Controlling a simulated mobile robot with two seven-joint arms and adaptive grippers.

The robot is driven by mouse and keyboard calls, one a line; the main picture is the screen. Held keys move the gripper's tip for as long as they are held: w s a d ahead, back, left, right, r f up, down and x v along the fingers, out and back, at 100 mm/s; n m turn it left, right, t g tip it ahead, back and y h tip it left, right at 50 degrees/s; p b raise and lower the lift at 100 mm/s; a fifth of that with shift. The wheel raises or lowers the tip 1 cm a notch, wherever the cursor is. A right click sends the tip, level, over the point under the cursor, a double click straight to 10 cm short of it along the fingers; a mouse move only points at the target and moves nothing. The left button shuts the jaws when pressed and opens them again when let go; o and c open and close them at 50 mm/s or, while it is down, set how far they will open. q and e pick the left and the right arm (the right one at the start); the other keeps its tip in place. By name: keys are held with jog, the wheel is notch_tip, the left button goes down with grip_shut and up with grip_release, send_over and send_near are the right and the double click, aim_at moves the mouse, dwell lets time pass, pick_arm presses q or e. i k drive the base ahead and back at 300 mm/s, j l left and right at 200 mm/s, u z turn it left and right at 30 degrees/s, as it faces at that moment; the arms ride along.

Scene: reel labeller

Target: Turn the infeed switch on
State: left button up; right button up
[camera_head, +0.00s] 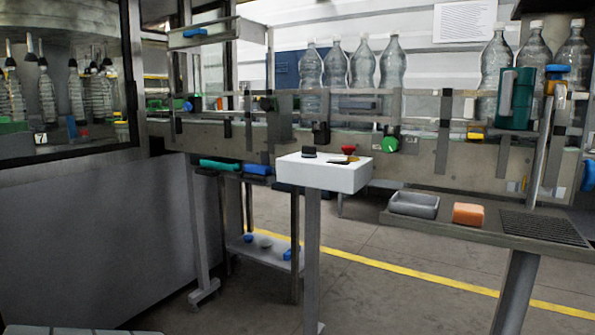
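A white control box (322,174) stands on a grey post in the middle of the view, in front of the conveyor. On its top are a black knob (309,152) at the left and a red button (348,150) at the right. A small dark and yellow part (343,160) sits by the red button. No label naming the infeed switch is readable, so I cannot tell which control it is or its setting. Neither of my grippers is in view.
A conveyor (420,150) with clear bottles (362,75) runs behind the box. A side shelf (470,228) holds a grey tray (414,205) and an orange block (468,214). A grey machine cabinet (90,240) fills the left. Floor shows around the post.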

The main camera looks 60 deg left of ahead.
aim_at(307, 151)
jog(key=u, duration=1.6)
